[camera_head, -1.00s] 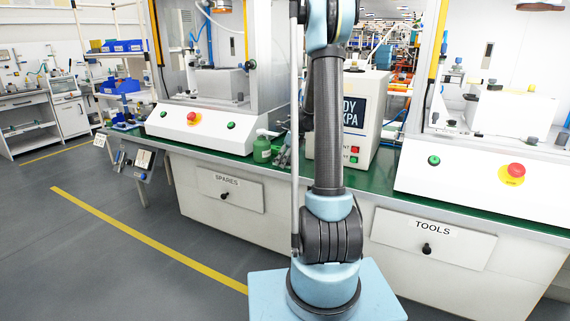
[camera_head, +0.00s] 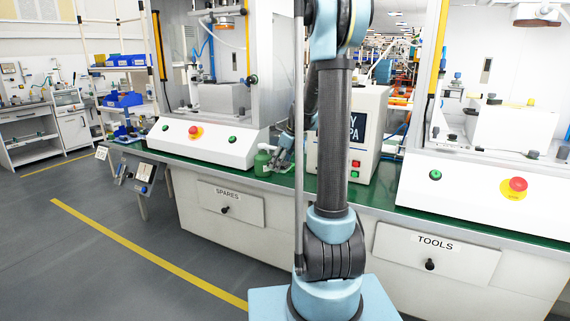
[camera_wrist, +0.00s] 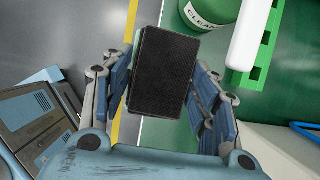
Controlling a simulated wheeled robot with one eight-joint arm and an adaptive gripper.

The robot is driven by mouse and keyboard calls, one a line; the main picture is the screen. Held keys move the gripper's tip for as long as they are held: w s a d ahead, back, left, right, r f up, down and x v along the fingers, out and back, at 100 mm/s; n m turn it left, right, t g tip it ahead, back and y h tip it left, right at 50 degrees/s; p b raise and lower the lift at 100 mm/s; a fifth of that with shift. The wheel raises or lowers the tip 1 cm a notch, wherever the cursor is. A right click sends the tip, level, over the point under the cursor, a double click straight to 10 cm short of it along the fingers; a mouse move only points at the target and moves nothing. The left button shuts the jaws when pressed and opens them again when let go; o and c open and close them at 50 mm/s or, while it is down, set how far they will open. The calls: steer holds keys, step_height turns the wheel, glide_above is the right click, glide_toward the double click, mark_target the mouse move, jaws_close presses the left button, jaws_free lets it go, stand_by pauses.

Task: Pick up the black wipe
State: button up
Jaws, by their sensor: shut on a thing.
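The black wipe (camera_wrist: 163,73) is a dark, flat rectangular piece with a pale green edge, in the wrist view. It sits between the two blue-grey fingers of my gripper (camera_wrist: 164,88), which are shut on it. The wipe appears raised over the front edge of the green bench top, with the floor also behind it. In the head view my gripper (camera_head: 283,152) is small, beside the green bottle (camera_head: 262,161) and partly hidden by my arm. The wipe cannot be made out there.
The green bottle, labelled CLEAN, stands close by at the top of the wrist view (camera_wrist: 207,12), next to a green slotted rack (camera_wrist: 262,45). A white press base (camera_head: 205,143) stands left and a white cabinet (camera_head: 370,135) right on the bench.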

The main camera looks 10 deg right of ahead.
steer(key=s+a, duration=0.8)
steer(key=s, duration=0.3)
steer(key=shift+s, duration=0.2)
steer(key=shift+a, duration=0.1)
steer(key=shift+o, duration=1.3)
steer(key=c, duration=0.5)
steer(key=shift+w, duration=0.1)
